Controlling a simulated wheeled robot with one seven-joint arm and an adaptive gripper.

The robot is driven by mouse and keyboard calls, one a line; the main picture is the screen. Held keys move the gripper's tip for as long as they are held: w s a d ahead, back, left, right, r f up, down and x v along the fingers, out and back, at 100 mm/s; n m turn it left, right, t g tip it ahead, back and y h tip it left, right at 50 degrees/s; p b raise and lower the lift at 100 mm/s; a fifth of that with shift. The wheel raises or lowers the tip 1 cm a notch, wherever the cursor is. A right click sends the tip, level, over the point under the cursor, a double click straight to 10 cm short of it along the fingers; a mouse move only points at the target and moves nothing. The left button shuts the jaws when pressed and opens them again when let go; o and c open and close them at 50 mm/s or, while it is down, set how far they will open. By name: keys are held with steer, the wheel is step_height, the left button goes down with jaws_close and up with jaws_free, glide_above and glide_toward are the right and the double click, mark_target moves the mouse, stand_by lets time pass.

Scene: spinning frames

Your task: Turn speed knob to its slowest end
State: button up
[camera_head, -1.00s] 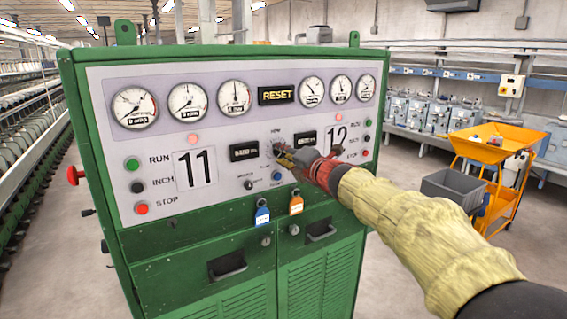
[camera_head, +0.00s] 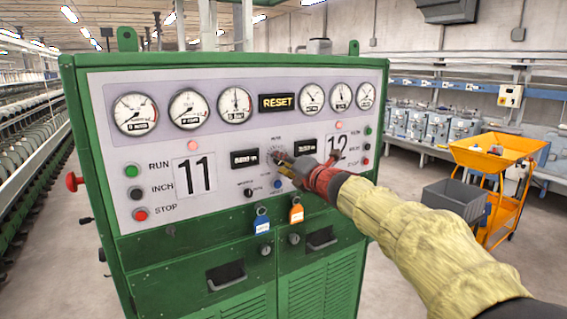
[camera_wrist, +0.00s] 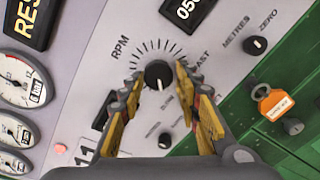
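The speed knob (camera_wrist: 158,74) is black and round, with a ring of tick marks and the labels RPM and FAST around it. In the wrist view its pale pointer line points toward the bottom of the picture. My gripper (camera_wrist: 158,80) is open, with one yellow-padded finger on each side of the knob. A small gap seems to show between each fingertip and the knob; I cannot tell whether either touches. In the head view my gripper (camera_head: 277,160) is at the panel's centre and largely hides the knob.
The green control cabinet (camera_head: 180,240) carries gauges, a RESET sign (camera_head: 278,103) and buttons. A second knob (camera_wrist: 255,45) labelled METRES and ZERO sits nearby, with a small knob (camera_wrist: 165,140) below. Orange (camera_head: 296,212) and blue (camera_head: 262,222) tags hang below the panel. An orange cart (camera_head: 490,155) stands right.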

steer(key=shift+o, duration=1.3)
steer(key=shift+r, duration=0.1)
steer(key=v, duration=1.2)
